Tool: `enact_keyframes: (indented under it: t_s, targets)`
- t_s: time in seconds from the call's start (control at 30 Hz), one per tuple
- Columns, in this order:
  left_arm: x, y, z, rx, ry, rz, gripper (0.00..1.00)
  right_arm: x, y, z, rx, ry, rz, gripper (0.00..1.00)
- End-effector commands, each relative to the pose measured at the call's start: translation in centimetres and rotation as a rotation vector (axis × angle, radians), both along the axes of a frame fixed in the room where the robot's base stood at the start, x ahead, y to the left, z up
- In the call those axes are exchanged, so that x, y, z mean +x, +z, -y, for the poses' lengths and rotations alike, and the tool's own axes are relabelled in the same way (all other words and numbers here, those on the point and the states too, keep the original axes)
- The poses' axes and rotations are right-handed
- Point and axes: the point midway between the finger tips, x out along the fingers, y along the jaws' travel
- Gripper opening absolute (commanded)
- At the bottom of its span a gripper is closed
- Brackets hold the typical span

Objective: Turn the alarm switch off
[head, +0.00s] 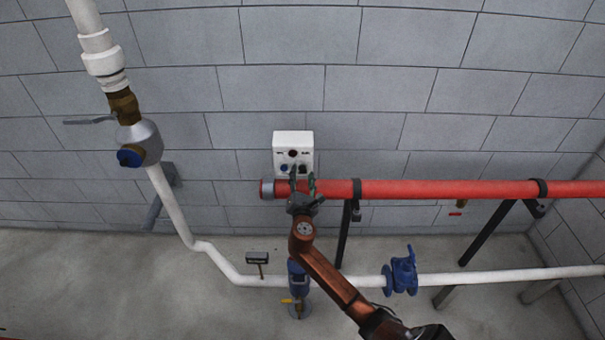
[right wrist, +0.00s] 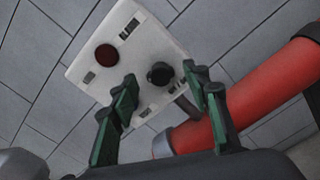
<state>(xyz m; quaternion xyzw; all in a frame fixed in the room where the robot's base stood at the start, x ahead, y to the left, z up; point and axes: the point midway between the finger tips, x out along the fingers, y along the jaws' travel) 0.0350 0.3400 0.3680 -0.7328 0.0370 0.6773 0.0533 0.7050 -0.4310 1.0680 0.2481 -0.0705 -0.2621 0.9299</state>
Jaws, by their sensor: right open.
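A white alarm box (head: 293,137) is fixed to the block wall, and it also fills the upper middle of the right wrist view (right wrist: 138,30). Its black rotary switch (right wrist: 160,75) stands out from its face, with a round dark red lamp (right wrist: 107,57) beside it. My right gripper (head: 302,180) is in front of the lower part of the box. In the right wrist view the green-padded fingers of this gripper (right wrist: 160,83) are apart, with the switch showing in the gap between them. I cannot tell how deep the fingertips reach around it. My left gripper is not in view.
A thick red pipe (head: 430,189) runs right from just below the box, close to my right gripper. A white pipe (head: 175,205) with valves stands at left and continues low along the floor. A blue valve (head: 402,271) sits on it. The wall above the box is clear.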

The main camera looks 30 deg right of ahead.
Motion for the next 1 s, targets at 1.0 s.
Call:
enact_keyframes:
  t_s: [1.0]
  targets:
    - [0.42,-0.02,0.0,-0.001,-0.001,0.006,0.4,1.21,-0.04,0.77,0.002,0.0,-0.001,0.05]
